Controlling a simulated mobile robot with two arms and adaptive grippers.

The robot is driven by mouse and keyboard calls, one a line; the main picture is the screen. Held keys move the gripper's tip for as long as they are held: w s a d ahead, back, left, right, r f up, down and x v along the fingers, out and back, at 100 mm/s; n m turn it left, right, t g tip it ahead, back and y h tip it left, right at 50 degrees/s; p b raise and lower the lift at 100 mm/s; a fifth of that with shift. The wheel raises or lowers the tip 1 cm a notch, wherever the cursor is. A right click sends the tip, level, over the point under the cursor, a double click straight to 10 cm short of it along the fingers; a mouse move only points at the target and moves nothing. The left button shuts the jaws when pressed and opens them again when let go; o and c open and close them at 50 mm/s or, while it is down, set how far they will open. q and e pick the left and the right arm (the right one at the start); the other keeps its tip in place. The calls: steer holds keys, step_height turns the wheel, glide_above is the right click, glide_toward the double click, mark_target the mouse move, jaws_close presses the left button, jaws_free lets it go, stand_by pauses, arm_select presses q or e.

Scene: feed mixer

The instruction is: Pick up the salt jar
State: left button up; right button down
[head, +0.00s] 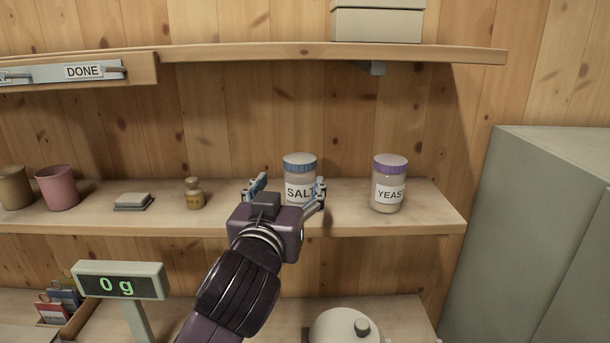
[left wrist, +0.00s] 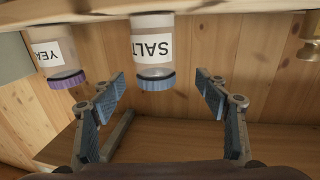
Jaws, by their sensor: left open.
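The salt jar (head: 300,175), clear with a blue lid and a white SALT label, stands upright on the middle shelf. My left gripper (head: 287,190) is open in front of it, its fingers spread to either side of the jar's lower part in the head view. In the left wrist view, which is upside down, the salt jar (left wrist: 153,48) shows beyond the open left gripper (left wrist: 163,88), a little left of the middle between its fingers. The jar is not gripped. My right gripper is not in view.
A yeast jar (head: 389,184) with a purple lid stands just right of the salt jar. A small brown bottle (head: 194,194) stands to the left, with a pink cup (head: 58,188) farther left. An upper shelf (head: 330,53) runs above. A scale display (head: 119,281) reads 0 g below.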

mark_target(296, 174)
arm_select(q)
steer(key=shift+w+d+r, duration=0.1)
steer(key=shift+w, duration=0.3)
steer(key=shift+w+r+p, duration=0.1)
steer(key=shift+w+p, duration=0.15)
steer(key=shift+p, duration=0.05)
steer(key=shift+w+d+r+p, duration=0.25)
steer(key=shift+w+p, duration=0.35)
steer(key=shift+p, duration=0.1)
steer(key=shift+w+d+f+p, duration=0.1)
steer(key=shift+w+d+p, duration=0.2)
steer(key=shift+w+p, duration=0.3)
steer(key=w, duration=0.2)
steer(key=shift+w+d+f+p, duration=0.3)
steer(key=shift+p, duration=0.1)
steer(key=shift+w+f, duration=0.1)
steer(key=shift+w, duration=0.3)
steer(key=c, duration=0.7)
steer(key=shift+s, duration=0.1)
steer(key=c, duration=0.5)
steer(key=shift+c, duration=0.6)
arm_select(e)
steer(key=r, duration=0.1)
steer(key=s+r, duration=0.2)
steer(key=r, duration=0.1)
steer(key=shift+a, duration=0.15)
